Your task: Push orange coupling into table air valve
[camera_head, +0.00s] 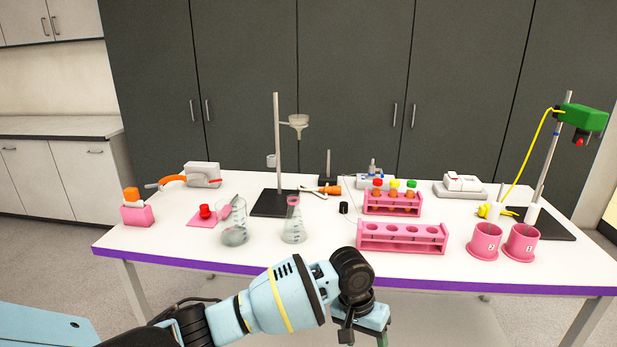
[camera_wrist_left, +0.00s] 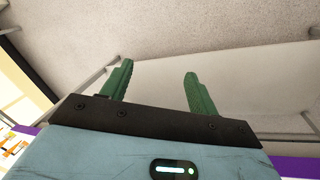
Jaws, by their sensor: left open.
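A small orange piece (camera_head: 331,190) lies on the table in front of the dark block with a short post; it may be the orange coupling, but it is too small to be sure. A curved orange part (camera_head: 172,180) also joins a white box (camera_head: 203,174) at the back left. I cannot clearly make out the table air valve. My left arm reaches in below the table's front edge, its wrist bent downward. My left gripper (camera_wrist_left: 158,75) is open, its two green fingers wide apart with nothing between them. My right gripper is out of view.
Pink racks (camera_head: 402,238) and pink cups (camera_head: 484,241) stand along the front right. Glass flasks (camera_head: 293,222) and a tall stand (camera_head: 277,140) are near the middle. A green-headed stand (camera_head: 581,117) is far right. The front left table strip is clear.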

